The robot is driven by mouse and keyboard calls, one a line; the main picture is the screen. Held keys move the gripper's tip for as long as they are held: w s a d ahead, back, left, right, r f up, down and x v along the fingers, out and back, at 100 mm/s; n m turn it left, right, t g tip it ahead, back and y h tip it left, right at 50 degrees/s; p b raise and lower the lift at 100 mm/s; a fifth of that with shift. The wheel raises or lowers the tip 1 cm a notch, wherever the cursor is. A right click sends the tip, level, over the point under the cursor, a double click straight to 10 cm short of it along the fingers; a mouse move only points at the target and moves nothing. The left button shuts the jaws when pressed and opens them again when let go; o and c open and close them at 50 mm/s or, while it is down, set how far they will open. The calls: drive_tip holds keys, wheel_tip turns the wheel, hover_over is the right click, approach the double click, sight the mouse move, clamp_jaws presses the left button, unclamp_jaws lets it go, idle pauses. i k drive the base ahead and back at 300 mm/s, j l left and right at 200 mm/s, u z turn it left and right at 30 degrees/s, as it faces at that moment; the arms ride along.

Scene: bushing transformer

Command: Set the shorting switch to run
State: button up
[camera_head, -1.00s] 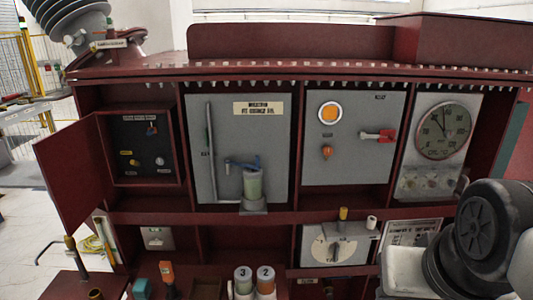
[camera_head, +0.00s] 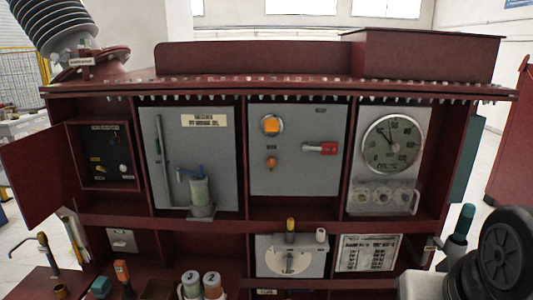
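No label I can read names the shorting switch, so I cannot tell which control it is. At the left, an open box holds a black panel (camera_head: 104,150) with small toggles and a yellow knob (camera_head: 96,159). My gripper is not in view; only a black-and-white part of my arm shows at lower right.
The box's red door (camera_head: 38,170) stands open to the left. A round gauge (camera_head: 392,145) is at the right. Pale floor shows at both sides.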

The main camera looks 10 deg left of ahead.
sight(99, 168)
drive_tip(key=l+u, duration=0.15)
drive_tip(key=u, duration=0.25)
drive_tip(key=l+u, duration=0.15)
drive_tip(key=u, duration=0.3)
drive_tip(key=k+l+u, duration=0.1)
drive_tip(key=u, duration=0.9)
drive_tip(key=i+j+z, duration=0.15)
drive_tip(key=z, duration=0.3)
drive_tip(key=i+j+z, duration=0.15)
drive_tip(key=z, duration=0.3)
drive_tip(key=i+j+z, duration=0.15)
drive_tip(key=j, duration=0.25)
drive_tip(key=j+z, duration=0.15)
drive_tip(key=j, duration=0.25)
drive_tip(key=i+j+z, duration=0.15)
drive_tip(key=j, duration=0.25)
drive_tip(key=i+j, duration=0.1)
drive_tip(key=j, duration=0.6)
drive_tip(key=i+j, duration=0.15)
drive_tip(key=j, duration=0.5)
drive_tip(key=i+j+z, duration=0.1)
drive_tip(key=j, duration=0.6)
drive_tip(key=i+j, duration=0.1)
drive_tip(key=j, duration=0.6)
